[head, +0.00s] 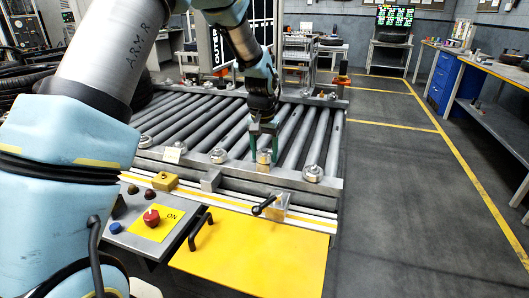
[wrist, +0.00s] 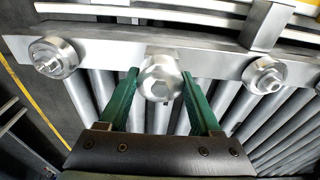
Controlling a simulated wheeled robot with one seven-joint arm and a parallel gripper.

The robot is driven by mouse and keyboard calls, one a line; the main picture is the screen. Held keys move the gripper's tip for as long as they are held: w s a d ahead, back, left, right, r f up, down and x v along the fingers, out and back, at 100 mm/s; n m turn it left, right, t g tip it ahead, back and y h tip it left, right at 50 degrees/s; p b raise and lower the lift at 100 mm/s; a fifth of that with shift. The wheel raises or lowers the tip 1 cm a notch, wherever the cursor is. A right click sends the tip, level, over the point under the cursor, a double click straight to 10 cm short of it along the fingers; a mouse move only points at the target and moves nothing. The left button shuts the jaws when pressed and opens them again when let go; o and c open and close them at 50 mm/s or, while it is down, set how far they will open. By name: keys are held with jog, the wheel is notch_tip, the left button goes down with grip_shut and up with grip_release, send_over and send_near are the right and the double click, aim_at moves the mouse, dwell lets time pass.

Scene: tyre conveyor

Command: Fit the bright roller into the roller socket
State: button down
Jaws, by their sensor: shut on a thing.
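The bright roller (wrist: 160,78) is a shiny, faceted metal piece seen end-on between my green fingers in the wrist view. It also shows, small, in the head view (head: 263,157). My gripper (wrist: 159,84) is shut on it, one finger on each side. In the head view my gripper (head: 264,133) points down at the conveyor's near side rail (head: 190,158). The roller appears at the rail, between two round end caps. I cannot tell whether it touches the rail or is in a socket. The roller socket is not clearly visible and may be hidden behind the roller.
Round metal end caps (wrist: 53,57) and (wrist: 264,75) stand on the rail at either side. Grey conveyor rollers (head: 190,120) lie beyond. A black-handled metal block (head: 275,205), a yellow panel (head: 250,245) and a control box (head: 150,220) are in front. The floor at right is clear.

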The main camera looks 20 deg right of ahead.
aim_at(263, 154)
grip_release()
jog(key=shift+r, duration=0.1)
notch_tip(263, 154, up, 11)
jog(key=s+b, duration=0.1)
jog(key=b, duration=0.1)
jog(key=shift+a+f, duration=0.2)
jog(key=shift+a, duration=0.25)
